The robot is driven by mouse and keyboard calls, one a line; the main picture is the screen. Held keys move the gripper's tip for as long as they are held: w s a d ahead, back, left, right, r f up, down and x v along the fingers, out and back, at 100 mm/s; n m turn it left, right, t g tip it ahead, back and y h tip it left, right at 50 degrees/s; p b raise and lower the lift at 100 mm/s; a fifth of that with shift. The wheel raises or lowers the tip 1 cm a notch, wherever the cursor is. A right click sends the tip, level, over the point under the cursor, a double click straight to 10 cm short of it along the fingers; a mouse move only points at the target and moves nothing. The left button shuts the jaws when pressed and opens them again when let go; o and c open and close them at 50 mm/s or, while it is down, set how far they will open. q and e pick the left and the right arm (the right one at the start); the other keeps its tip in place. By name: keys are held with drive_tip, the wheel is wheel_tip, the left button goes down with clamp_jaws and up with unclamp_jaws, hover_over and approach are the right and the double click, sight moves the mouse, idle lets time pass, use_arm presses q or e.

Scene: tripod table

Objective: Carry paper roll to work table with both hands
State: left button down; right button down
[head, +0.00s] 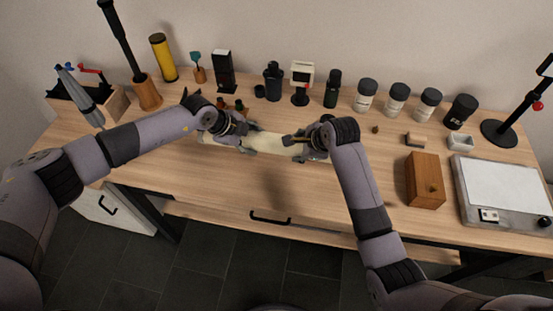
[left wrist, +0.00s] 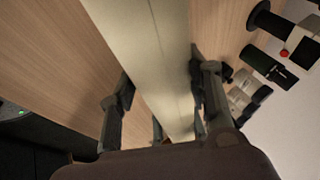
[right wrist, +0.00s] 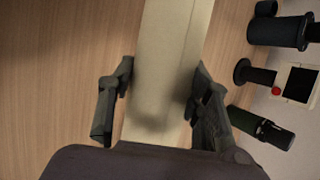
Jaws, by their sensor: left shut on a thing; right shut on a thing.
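The paper roll (head: 274,143) is a long cream cylinder lying level, left to right, over the work table (head: 230,185) in the head view. My left gripper (head: 246,140) is shut on its left part, and my right gripper (head: 299,146) is shut on its right part. In the left wrist view the roll (left wrist: 160,50) runs between the two fingers. In the right wrist view the roll (right wrist: 172,50) also passes between the fingers.
Bottles and jars, including a white jar (head: 365,97), line the table's back edge. A yellow cylinder (head: 163,58) stands at the back left. A wooden block (head: 425,181) and a flat white-topped device (head: 500,185) sit at the right. The front middle of the tabletop is clear.

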use_arm(q)
drive_tip(key=shift+f, duration=0.15)
use_arm(e)
drive_tip(key=shift+f, duration=0.2)
